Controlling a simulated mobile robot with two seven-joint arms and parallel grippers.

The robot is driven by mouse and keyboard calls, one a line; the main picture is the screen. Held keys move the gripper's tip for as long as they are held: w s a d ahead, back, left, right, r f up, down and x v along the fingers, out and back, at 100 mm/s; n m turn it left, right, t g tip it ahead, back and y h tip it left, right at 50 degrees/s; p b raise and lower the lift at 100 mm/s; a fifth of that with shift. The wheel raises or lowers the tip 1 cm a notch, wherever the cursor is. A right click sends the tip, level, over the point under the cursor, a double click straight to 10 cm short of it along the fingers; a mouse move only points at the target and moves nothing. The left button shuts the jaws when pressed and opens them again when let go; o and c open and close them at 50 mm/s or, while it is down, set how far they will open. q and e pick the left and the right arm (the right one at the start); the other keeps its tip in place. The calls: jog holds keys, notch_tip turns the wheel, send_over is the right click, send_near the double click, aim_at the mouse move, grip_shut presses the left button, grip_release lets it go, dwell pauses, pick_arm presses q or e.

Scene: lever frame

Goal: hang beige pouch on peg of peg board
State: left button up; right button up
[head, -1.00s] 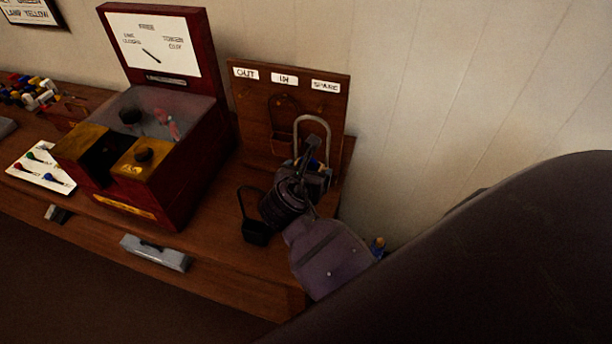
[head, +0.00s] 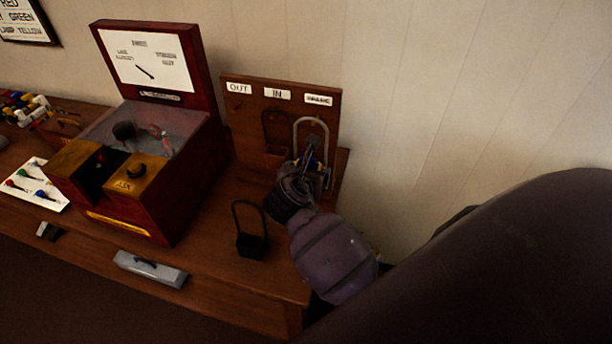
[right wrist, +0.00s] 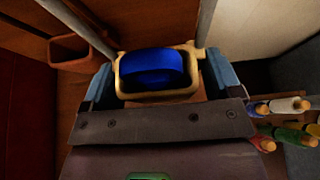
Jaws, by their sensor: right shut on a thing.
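The beige pouch has a tall loop handle (head: 311,119) that rises in front of the peg board (head: 245,125), below the right-hand label. I cannot tell whether the loop is around a peg. In the right wrist view the pouch's beige rim (right wrist: 158,97) sits between blue fingertips, with a blue thing (right wrist: 155,68) inside. My right gripper (head: 312,167) is shut on the pouch and hides most of its body in the head view. The pouch looks upright. My left gripper is not in view.
A brown pouch (head: 276,157) hangs under the IN label, left of the beige pouch. A red box (head: 190,190) with a dial stands left.

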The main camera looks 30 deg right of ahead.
jog(key=x, duration=0.3)
jog(key=shift+w+d+r, duration=0.1)
jog(key=shift+r, duration=0.2)
jog(key=shift+f, duration=0.3)
jog(key=shift+d, duration=0.1)
dwell(0.6)
jog(key=o, duration=0.7)
jog(key=shift+f, duration=0.1)
jog(key=shift+s+a, duration=1.05)
jog(key=shift+a, duration=0.2)
jog(key=shift+s+a, duration=1.05)
jog(key=shift+a, duration=0.2)
